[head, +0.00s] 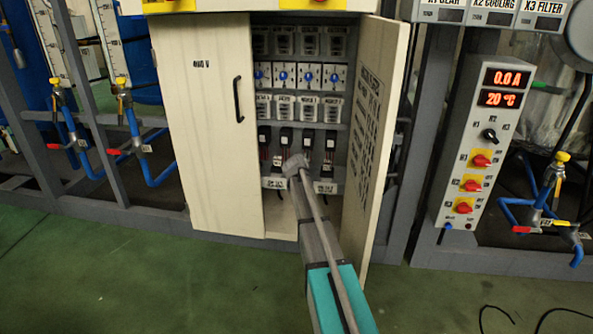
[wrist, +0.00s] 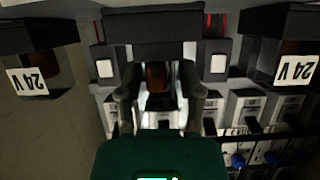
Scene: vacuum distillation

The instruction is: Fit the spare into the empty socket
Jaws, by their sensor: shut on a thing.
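My gripper (head: 294,165) reaches into the open cabinet at the lowest row of black modules. In the wrist view my gripper (wrist: 160,95) is shut, its two dark fingers on either side of a dark block with a brownish window, which I take to be the spare (wrist: 157,77). In that view a wide black part (wrist: 153,28) lies just beyond it. I cannot tell whether the spare is seated or held apart from a socket. The empty socket cannot be made out; my gripper and arm hide part of the row in the head view.
Black modules with upside-down 24 V labels stand close on the left (wrist: 40,50) and right (wrist: 283,45). The cabinet's left door (head: 205,130) and open right door (head: 375,140) flank my arm. Shelves of other devices (head: 290,75) lie above. A control panel (head: 478,150) stands at right.

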